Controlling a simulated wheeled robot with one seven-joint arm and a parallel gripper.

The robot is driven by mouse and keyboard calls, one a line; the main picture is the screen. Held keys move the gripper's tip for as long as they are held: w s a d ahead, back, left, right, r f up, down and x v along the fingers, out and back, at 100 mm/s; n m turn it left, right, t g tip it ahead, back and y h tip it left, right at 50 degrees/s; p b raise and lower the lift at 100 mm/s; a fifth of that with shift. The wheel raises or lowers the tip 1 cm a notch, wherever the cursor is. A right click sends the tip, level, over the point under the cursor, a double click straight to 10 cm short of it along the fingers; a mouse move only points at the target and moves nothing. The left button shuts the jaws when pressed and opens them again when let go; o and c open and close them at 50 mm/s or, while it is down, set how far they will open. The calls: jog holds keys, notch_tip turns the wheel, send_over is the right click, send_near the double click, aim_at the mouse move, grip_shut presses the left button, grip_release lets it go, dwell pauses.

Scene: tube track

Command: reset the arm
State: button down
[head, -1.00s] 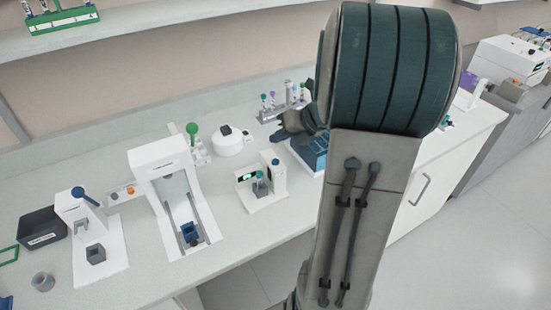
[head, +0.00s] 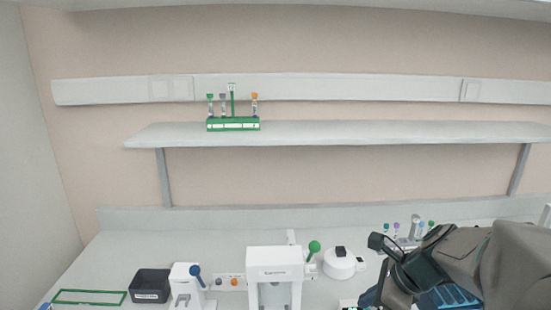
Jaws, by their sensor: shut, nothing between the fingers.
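My arm fills the lower right of the head view. Its dark end, my gripper (head: 380,243), points left over the bench at the right. The gripper is shut and empty. The finger detail is small and partly merges with the dark wrist, and the arm hides part of the bench behind it.
A green rack (head: 233,125) with several tubes stands on the wall shelf (head: 350,133). On the bench are a black bin (head: 151,284), a white device with a blue lever (head: 184,285), a white machine (head: 274,262) and a round white device (head: 341,263). A blue rack (head: 447,298) sits beneath my arm.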

jog(key=s+a+n+h, duration=0.2)
jog(key=s+n, duration=0.3)
jog(key=n, duration=0.6)
jog(key=s+a+r+n+h, duration=0.1)
jog(key=s+n, duration=0.5)
jog(key=n, duration=0.6)
jog(key=shift+s+a+r+h, duration=0.25)
jog(key=shift+a+h, duration=0.5)
jog(key=shift+h, duration=0.15)
